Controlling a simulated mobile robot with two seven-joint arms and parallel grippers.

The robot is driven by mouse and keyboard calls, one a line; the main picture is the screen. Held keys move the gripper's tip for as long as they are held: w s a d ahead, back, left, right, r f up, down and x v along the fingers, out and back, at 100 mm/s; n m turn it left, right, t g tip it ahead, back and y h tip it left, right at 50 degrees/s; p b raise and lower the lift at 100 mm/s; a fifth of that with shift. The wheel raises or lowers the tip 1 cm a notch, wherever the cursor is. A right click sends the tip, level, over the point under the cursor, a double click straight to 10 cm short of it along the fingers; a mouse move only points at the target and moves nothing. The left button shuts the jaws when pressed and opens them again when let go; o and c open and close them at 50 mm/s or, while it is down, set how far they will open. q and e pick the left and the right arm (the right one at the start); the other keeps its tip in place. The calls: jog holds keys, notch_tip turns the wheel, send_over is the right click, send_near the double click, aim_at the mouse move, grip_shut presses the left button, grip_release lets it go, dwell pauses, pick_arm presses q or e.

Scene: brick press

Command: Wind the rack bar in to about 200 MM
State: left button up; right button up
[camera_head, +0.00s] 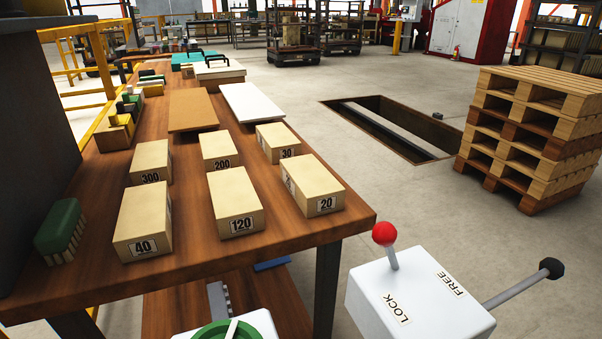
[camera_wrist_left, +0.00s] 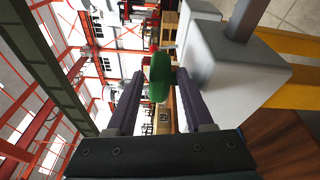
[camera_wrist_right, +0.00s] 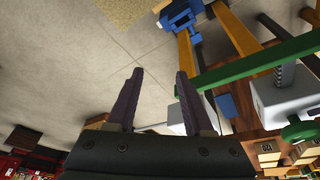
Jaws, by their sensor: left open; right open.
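A green handwheel (camera_head: 225,331) with a pale pointer shows at the bottom edge of the head view, on a white housing (camera_head: 262,322). My left gripper (camera_wrist_left: 160,74) is open. A green rounded part, apparently the wheel edge-on (camera_wrist_left: 160,80), appears between its fingertips; contact cannot be told. In the right wrist view a dark toothed bar (camera_wrist_right: 285,75) meets a white housing (camera_wrist_right: 290,98), near a green wheel (camera_wrist_right: 302,131). My right gripper (camera_wrist_right: 159,74) is open and empty. A white box marked LOCK and FREE (camera_head: 415,300) carries a red-knobbed lever (camera_head: 385,235). No millimetre reading is legible.
The wooden table (camera_head: 290,235) holds several numbered blocks, including a 200 block (camera_head: 220,150) and a 120 block (camera_head: 236,202). A black-knobbed lever (camera_head: 550,268) sticks out right. A green bar (camera_wrist_right: 260,68) crosses the right wrist view. Pallets (camera_head: 530,140) stand beside a floor pit (camera_head: 395,128).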

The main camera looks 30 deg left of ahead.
pick_arm(q)
jog(key=x, duration=0.4)
grip_shut()
dwell(0.4)
